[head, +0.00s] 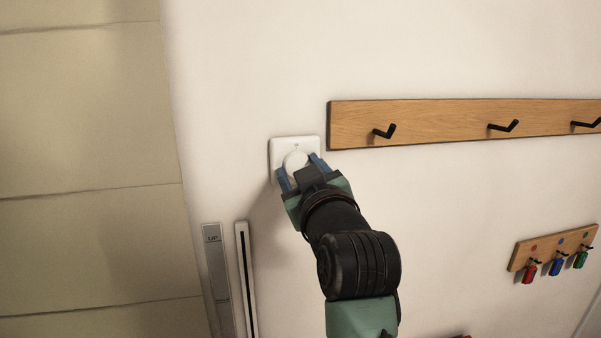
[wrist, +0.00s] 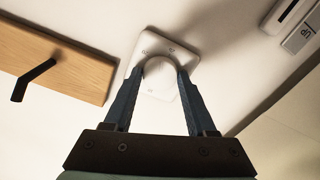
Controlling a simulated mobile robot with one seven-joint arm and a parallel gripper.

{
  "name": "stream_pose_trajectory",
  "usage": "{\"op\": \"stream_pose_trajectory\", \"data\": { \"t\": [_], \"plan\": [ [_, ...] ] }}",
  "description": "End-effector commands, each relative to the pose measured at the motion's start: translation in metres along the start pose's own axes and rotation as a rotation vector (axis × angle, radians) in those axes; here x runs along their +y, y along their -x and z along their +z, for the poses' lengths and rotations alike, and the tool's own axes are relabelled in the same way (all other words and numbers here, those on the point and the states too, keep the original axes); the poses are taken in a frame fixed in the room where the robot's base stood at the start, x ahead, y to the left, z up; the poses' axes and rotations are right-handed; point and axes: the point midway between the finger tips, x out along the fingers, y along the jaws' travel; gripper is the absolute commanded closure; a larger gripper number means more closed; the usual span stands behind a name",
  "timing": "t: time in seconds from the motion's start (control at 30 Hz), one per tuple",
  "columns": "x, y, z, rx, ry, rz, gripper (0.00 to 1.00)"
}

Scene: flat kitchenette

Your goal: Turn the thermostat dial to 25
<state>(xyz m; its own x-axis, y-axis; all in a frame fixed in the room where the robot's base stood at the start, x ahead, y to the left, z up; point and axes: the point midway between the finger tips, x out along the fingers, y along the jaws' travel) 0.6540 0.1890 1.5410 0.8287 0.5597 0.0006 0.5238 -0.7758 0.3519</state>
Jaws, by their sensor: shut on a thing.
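The thermostat is a white square plate (head: 283,147) on the wall, left of the coat rail. Its round white dial (head: 295,160) sits at the plate's middle. My gripper (head: 302,168) is at the thermostat, with its blue fingers on either side of the dial. In the wrist view my gripper (wrist: 159,75) is shut on the dial (wrist: 158,76), and the plate (wrist: 150,41) shows around it. Small marks show on the plate, but they are too small to read. The dial's setting cannot be told.
A wooden rail (head: 450,120) with black hooks is fixed right of the thermostat. A small key board (head: 553,248) with coloured tags hangs lower right. A grey panel marked UP (head: 213,260) and a slotted white strip (head: 244,270) are below left. The wall between is bare.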

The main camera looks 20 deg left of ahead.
Motion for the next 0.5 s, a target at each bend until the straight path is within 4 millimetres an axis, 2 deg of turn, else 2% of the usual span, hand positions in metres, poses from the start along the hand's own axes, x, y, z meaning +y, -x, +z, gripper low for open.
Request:
{"op": "stream_pose_trajectory", "data": {
  "t": [0.23,0.5],
  "plan": [
    [-0.0008,-0.0003,0.0004,-0.002,-0.189,-0.002,0.99],
    [-0.0008,-0.0003,0.0008,-0.002,-0.314,-0.001,0.99]
  ]
}}
